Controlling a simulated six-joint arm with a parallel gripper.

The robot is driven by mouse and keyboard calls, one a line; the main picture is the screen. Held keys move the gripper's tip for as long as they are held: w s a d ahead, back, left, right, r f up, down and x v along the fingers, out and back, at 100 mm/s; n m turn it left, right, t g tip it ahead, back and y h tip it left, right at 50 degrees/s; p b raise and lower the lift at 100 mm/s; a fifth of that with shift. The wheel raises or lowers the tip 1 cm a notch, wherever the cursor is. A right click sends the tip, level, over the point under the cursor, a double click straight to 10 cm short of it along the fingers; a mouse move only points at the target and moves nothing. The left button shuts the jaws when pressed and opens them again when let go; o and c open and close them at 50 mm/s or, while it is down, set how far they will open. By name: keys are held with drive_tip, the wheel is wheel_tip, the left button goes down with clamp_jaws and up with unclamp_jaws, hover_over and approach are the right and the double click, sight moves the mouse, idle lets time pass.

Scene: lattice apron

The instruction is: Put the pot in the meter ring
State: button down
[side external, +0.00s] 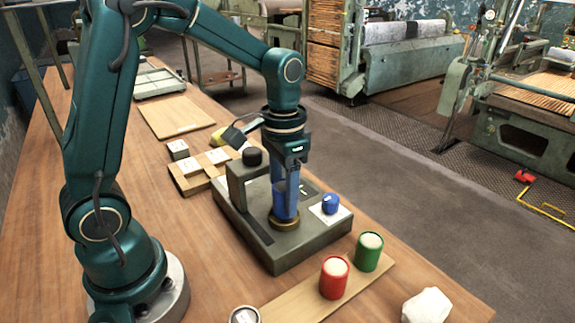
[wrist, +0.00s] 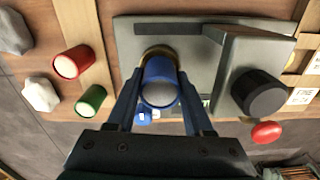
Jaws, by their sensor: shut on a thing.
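My gripper (wrist: 160,100) is shut on a blue pot (wrist: 160,75) with a pale top, which stands upright between its fingers. In the side view my gripper (side external: 286,190) points straight down over the grey meter block (side external: 295,245). The brass meter ring (side external: 285,223) is on that block, directly under the pot. In the wrist view part of the ring (wrist: 157,52) shows behind the pot. The pot's lower end is at the ring, but I cannot tell whether it rests inside it or sits just above. The fingers partly hide the pot in the side view.
A small blue object (side external: 330,204) lies on a white plate beside the ring. A dark knob (side external: 252,157) tops the block's raised part. A red pot (side external: 334,277) and green pot (side external: 369,251) stand on a wooden board, near a white lump (side external: 427,306).

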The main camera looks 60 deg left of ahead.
drive_tip(key=shift+f, duration=0.65)
drive_tip(key=shift+f, duration=0.2)
drive_tip(key=shift+c, duration=1.4)
unclamp_jaws()
drive_tip(key=shift+r, duration=0.1)
